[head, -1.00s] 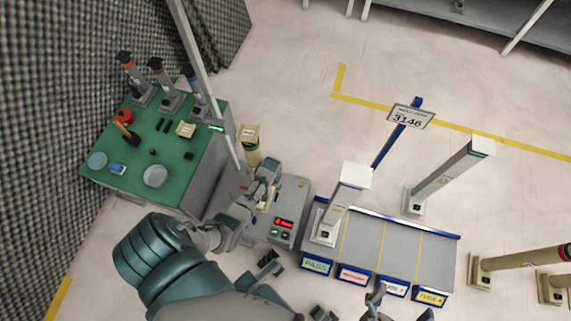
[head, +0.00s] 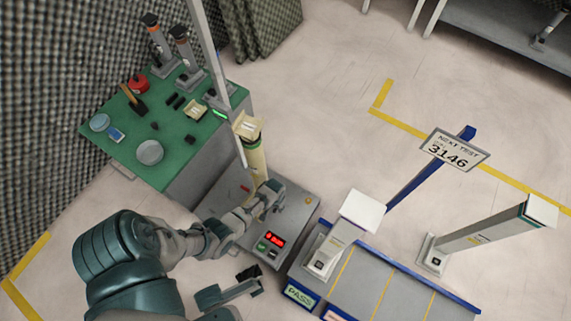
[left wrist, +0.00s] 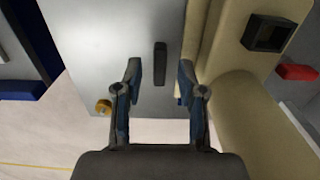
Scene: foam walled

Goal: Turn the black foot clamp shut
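The black foot clamp (left wrist: 160,63) shows in the left wrist view as a short dark bar on the grey plate, beside the foot of the cream column (left wrist: 235,110). My left gripper (left wrist: 159,78) is open, with one finger on each side of the bar in the picture; I cannot tell whether either finger touches it. In the head view my left gripper (head: 268,202) is low over the grey test stand (head: 240,190), at the foot of the cream column (head: 255,160), and hides the clamp.
The stand's panel has a red display (head: 274,238). A green table (head: 150,125) with tools is at the left. A blue-edged rack (head: 360,280) holds a grey column on the right. A sign (head: 455,150) leans over the open floor.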

